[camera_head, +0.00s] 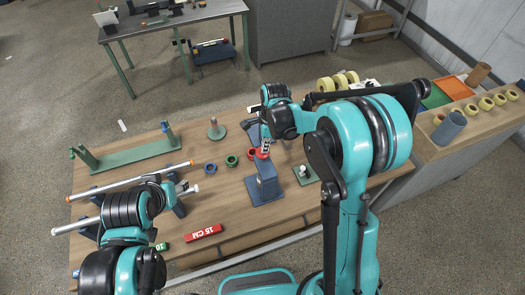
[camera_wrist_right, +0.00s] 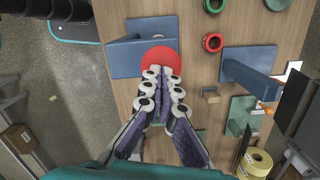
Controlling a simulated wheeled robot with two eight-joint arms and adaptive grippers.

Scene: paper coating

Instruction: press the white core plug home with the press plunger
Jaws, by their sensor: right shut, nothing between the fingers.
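My right gripper (camera_head: 263,148) is shut and empty. Its fingertips are over a red round cap (camera_wrist_right: 160,57) at the blue press stand (camera_head: 266,188); I cannot tell whether they touch it. The stand's blue base also shows in the right wrist view (camera_wrist_right: 122,62). The plunger under the cap is hidden by the cap and fingers.
A long pale rod (camera_head: 135,182) lies further left. A red 15 CM block (camera_head: 203,232) is near the front edge. Yellow rolls (camera_head: 337,82) stand behind.

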